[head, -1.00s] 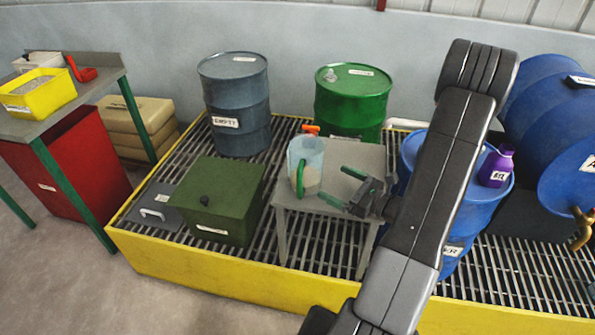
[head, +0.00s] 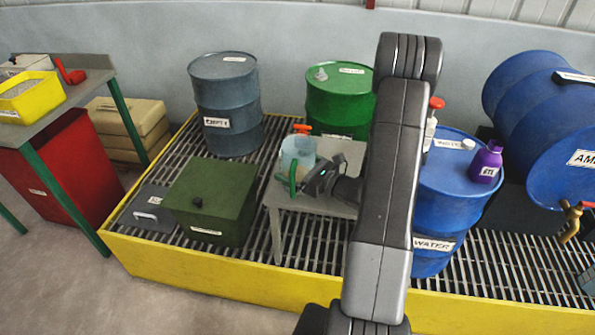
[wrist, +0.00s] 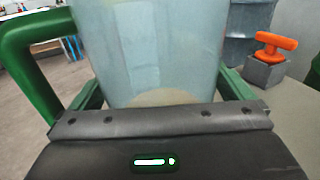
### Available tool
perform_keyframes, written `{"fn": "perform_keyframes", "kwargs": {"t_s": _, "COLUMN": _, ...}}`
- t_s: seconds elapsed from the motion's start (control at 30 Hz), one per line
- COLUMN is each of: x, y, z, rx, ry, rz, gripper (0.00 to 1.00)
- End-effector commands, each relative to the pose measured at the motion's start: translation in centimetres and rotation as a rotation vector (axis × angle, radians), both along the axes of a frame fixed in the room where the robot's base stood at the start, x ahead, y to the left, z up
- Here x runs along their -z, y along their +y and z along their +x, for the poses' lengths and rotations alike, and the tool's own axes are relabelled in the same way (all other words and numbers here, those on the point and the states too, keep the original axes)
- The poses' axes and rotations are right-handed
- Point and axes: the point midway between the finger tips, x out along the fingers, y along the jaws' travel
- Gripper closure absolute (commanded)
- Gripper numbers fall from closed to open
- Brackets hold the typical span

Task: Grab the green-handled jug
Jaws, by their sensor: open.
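The jug (head: 304,147) is a clear, pale blue container with a green handle (head: 292,177), and it stands upright on a small grey table (head: 343,207). My gripper (head: 308,174) is at the jug, low and on its near side. In the wrist view the jug body (wrist: 150,45) fills the middle, between my two open green fingers (wrist: 163,88). The handle (wrist: 28,55) is at the left, outside the left finger. Small gaps or contact at the fingers cannot be told. The jug's base is hidden behind my gripper's palm.
An orange-handled valve piece (wrist: 272,55) is beyond the jug on the right. A dark green box (head: 212,195) is left of the table. A green drum (head: 340,95) stands behind, and a blue water drum (head: 445,190) is to the right. The yellow-edged grating (head: 200,272) lies below.

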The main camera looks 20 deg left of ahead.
Motion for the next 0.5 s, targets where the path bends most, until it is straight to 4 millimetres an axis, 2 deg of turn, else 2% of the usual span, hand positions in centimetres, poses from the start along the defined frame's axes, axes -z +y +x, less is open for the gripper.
{"fn": "perform_keyframes", "kwargs": {"t_s": 0.17, "x": 0.02, "y": 0.02, "z": 0.01, "rx": 0.001, "ry": 0.000, "rz": 0.000, "gripper": 0.00}}
{"fn": "perform_keyframes", "kwargs": {"t_s": 0.27, "x": 0.02, "y": 0.01, "z": 0.01, "rx": 0.001, "ry": 0.001, "rz": 0.000, "gripper": 0.16}}
{"fn": "perform_keyframes", "kwargs": {"t_s": 0.43, "x": 0.03, "y": -0.01, "z": 0.01, "rx": 0.001, "ry": 0.001, "rz": 0.000, "gripper": 0.49}}
{"fn": "perform_keyframes", "kwargs": {"t_s": 0.5, "x": -0.02, "y": 0.00, "z": 0.02, "rx": 0.001, "ry": 0.000, "rz": 0.001, "gripper": 0.52}}
